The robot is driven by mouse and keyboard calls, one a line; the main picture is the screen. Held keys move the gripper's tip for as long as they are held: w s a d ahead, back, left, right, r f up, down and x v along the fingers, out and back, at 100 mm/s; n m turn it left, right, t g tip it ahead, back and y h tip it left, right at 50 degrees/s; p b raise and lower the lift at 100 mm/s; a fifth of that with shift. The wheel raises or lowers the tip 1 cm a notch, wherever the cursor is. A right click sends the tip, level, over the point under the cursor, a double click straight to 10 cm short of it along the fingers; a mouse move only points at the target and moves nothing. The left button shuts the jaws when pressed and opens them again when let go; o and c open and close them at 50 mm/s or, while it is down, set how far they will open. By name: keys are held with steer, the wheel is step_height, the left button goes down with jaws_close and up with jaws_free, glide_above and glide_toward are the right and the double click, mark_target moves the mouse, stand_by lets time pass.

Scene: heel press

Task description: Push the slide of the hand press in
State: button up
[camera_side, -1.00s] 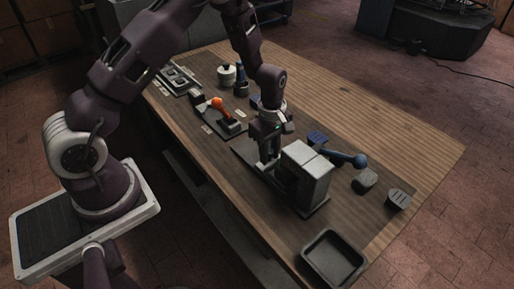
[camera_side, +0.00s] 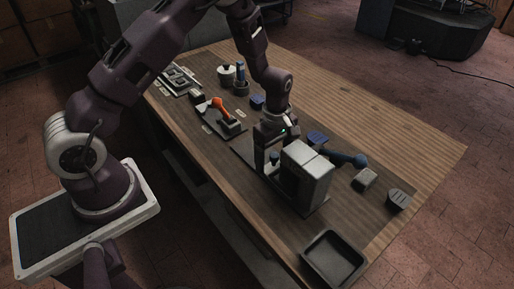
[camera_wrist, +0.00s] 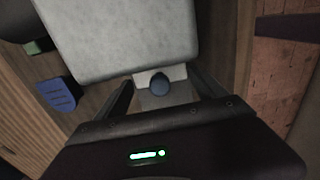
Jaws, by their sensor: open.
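In the wrist view, the press body (camera_wrist: 120,35) fills the upper middle. Its light grey slide (camera_wrist: 150,101) sticks out below the body and carries a dark blue knob (camera_wrist: 160,84). My gripper (camera_side: 269,167) is low beside the press's left face. In the wrist view, my gripper (camera_wrist: 163,88) is open, one finger on each side of the knob, with visible gaps. Fingertip height relative to the slide is unclear.
A dark tray (camera_side: 334,258) stands at the front table edge. A grey block (camera_side: 364,180) and a dark slotted block (camera_side: 398,200) lie right of the press. An orange-handled clamp (camera_side: 222,113) stands behind left. The table's right back is clear.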

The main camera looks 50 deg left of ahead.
steer(key=shift+r, duration=1.8)
steer(key=shift+a+r, duration=0.3)
steer(key=shift+a, duration=0.45)
steer(key=shift+a+r, duration=0.35)
steer(key=shift+a, duration=0.45)
steer(key=shift+a+r, duration=0.3)
steer(key=shift+a, duration=0.45)
